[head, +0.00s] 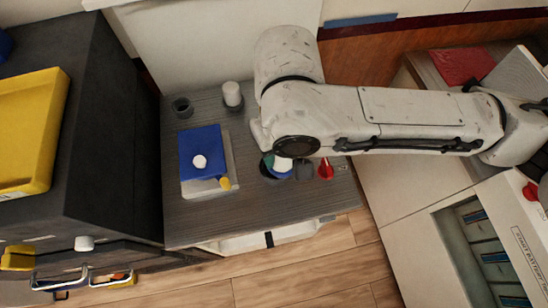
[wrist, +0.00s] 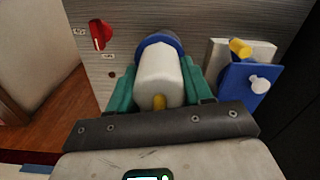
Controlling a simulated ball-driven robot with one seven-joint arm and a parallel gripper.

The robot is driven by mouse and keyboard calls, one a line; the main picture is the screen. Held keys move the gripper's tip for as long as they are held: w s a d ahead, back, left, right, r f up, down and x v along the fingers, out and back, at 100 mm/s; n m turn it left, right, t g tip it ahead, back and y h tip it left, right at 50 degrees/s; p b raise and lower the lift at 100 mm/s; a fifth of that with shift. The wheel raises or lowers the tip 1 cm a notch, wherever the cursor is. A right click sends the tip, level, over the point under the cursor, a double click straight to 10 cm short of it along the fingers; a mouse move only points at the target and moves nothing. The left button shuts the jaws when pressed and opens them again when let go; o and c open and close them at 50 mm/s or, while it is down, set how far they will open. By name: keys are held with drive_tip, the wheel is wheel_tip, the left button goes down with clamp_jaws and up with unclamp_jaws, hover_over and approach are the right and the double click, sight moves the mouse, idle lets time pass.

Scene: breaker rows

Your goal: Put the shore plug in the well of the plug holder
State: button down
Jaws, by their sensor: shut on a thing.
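The shore plug (wrist: 158,78) is a white body with a blue collar at its far end and a small yellow mark near my gripper. My gripper (wrist: 160,88) is shut on it with teal fingers on either side. In the head view the gripper (head: 281,164) is over the right part of the grey bench top, partly hidden by my arm. A dark open round cup (head: 182,107), which looks like the plug holder, stands at the back left of the bench, apart from the gripper. The plug's far end is hidden from me.
A white cylinder on a dark base (head: 232,95) stands right of the cup. A red knob (head: 326,168) is close on the right. A dark cabinet (head: 110,130) bounds the left.

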drive_tip(key=w+f+b, duration=0.1)
drive_tip(key=a+f, duration=0.1)
drive_tip(key=shift+w+a+f+b, duration=0.1)
drive_tip(key=shift+w+f+b, duration=0.2)
drive_tip(key=shift+w+b, duration=0.1)
drive_tip(key=shift+w+a+f+b, duration=0.15)
drive_tip(key=shift+w+f+b, duration=0.05)
drive_tip(key=shift+f+b, duration=0.25)
wheel_tip(320, 180, down, 3)
drive_tip(key=b, duration=0.3)
drive_tip(key=shift+w+a+b, duration=0.1)
drive_tip(key=shift+b, duration=0.25)
drive_tip(key=shift+f, duration=0.1)
drive_tip(key=shift+c, duration=2.1)
unclamp_jaws()
wheel_tip(320, 180, up, 12)
drive_tip(key=shift+r, duration=0.1)
